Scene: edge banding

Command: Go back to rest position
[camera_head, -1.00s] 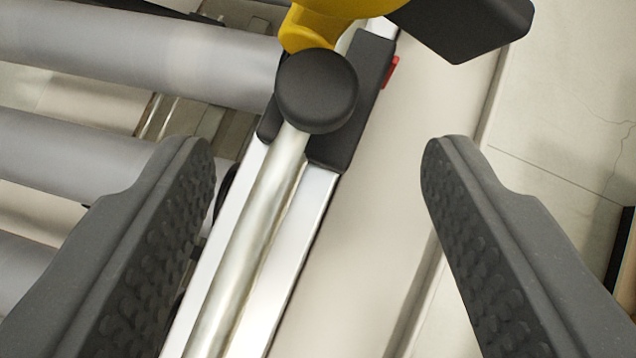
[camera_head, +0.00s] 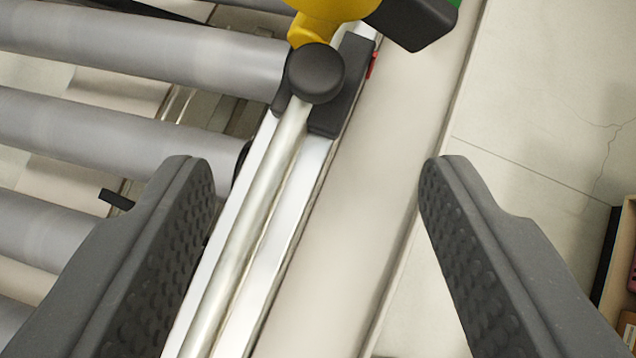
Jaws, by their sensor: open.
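My gripper (camera_head: 315,165) is open and empty, with its two dark padded fingers at the left and right of the view. Between and beyond the fingers is a metal rail (camera_head: 268,190) with a round rod along it. A round black knob (camera_head: 316,73) with a yellow part (camera_head: 318,22) above it sits at the rail's upper end. The fingers touch none of these as far as I can see. The rest of my arm is out of view.
Grey rollers (camera_head: 130,55) lie side by side at the left. A beige panel (camera_head: 365,200) runs along the rail's right side. A black block (camera_head: 415,22) juts out at the top. Pale floor (camera_head: 540,110) shows at right, with a box (camera_head: 618,270) at the edge.

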